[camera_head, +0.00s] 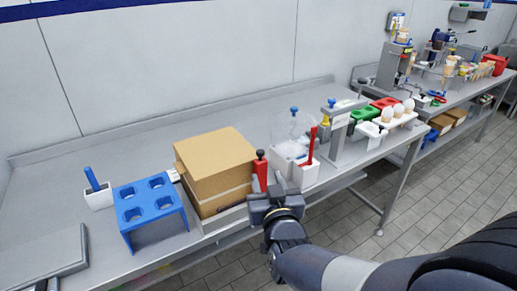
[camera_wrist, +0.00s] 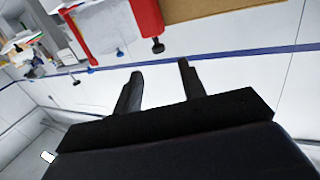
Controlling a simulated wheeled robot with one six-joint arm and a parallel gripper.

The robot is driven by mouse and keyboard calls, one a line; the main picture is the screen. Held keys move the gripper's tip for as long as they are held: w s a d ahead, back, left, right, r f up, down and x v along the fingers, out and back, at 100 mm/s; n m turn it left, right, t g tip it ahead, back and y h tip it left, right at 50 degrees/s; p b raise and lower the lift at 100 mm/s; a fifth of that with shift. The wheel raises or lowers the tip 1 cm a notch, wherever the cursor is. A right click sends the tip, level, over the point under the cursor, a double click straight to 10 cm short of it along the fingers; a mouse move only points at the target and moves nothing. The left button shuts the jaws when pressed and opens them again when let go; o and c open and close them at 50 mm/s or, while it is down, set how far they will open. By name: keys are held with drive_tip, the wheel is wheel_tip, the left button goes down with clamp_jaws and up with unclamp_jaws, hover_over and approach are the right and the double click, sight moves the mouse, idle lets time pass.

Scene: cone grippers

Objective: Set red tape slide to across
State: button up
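A red upright piece (camera_head: 261,172) with a dark knob on top stands at the right side of the cardboard box (camera_head: 213,165). I take it for the red tape slide. In the wrist view the red piece (camera_wrist: 146,16) shows at the top edge, its dark knob towards my fingers. My gripper (camera_head: 274,194) is just in front of it in the head view and hides its lower part. In the wrist view my gripper (camera_wrist: 160,85) has its two dark fingers apart, with nothing between them. The fingers do not appear to touch the red piece.
A white holder (camera_head: 308,174) with a red stick stands just right of my gripper. A blue rack (camera_head: 150,210) with holes stands left of the box. A clamp stand (camera_head: 340,130) and white egg tray (camera_head: 390,119) are further right. Bare bench lies behind the box.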

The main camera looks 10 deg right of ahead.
sight(261, 154)
drive_tip(key=w, duration=0.3)
drive_tip(key=w+p, duration=0.1)
drive_tip(key=w, duration=0.3)
drive_tip(key=w+d, duration=0.1)
drive_tip(key=w, duration=0.3)
drive_tip(key=shift+w+r+p, duration=0.1)
drive_tip(key=shift+w+p, duration=0.1)
drive_tip(key=shift+p, duration=0.15)
clamp_jaws()
idle(0.3)
